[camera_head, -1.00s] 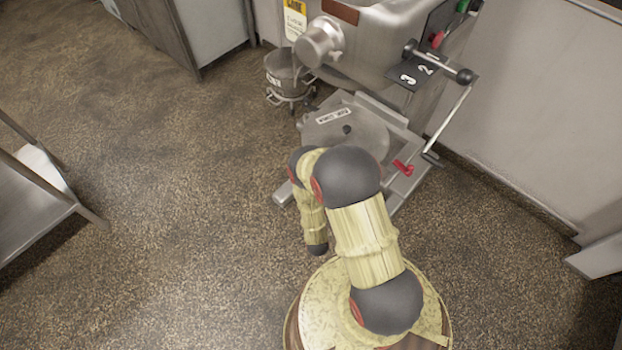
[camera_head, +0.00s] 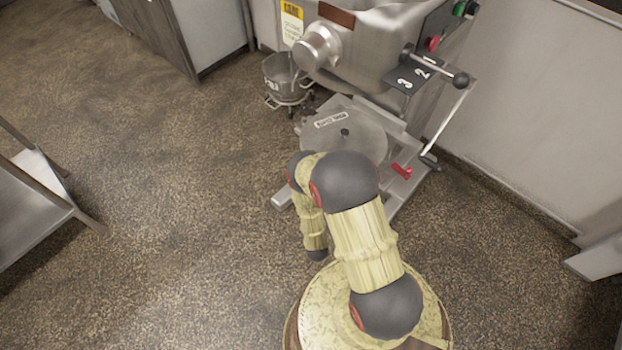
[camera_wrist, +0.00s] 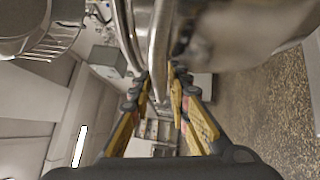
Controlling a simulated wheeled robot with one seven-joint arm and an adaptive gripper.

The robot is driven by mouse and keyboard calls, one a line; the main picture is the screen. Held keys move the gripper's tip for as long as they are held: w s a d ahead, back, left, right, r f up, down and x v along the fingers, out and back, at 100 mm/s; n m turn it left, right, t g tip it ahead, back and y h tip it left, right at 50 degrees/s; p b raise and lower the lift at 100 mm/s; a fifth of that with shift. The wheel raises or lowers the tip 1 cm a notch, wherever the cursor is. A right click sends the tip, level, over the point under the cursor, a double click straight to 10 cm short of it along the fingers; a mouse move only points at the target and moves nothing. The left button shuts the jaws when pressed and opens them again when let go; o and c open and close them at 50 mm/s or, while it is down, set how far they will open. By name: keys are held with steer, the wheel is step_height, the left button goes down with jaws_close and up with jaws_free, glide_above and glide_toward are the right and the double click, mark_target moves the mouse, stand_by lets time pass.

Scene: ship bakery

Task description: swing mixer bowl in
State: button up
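The floor mixer (camera_head: 372,42) stands at the back, with a round metal drive head on its left side. A grey metal bowl (camera_head: 276,68) stands low to its left, on a small wheeled stand. In the head view my gripper is hidden by my arm. In the wrist view my gripper (camera_wrist: 161,85) has a curved shiny metal bar or rim (camera_wrist: 158,40) between or just beyond its fingertips. I cannot tell whether the fingers touch it. A large curved metal surface (camera_wrist: 240,25) fills the upper right.
A steel shelf (camera_head: 30,215) is at the left and a cabinet (camera_head: 200,30) at the back. The speckled floor (camera_head: 170,220) between is clear. A wall (camera_head: 540,110) stands at right.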

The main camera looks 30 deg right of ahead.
steer(key=v, duration=0.7)
steer(key=shift+f, duration=0.1)
stand_by(0.5)
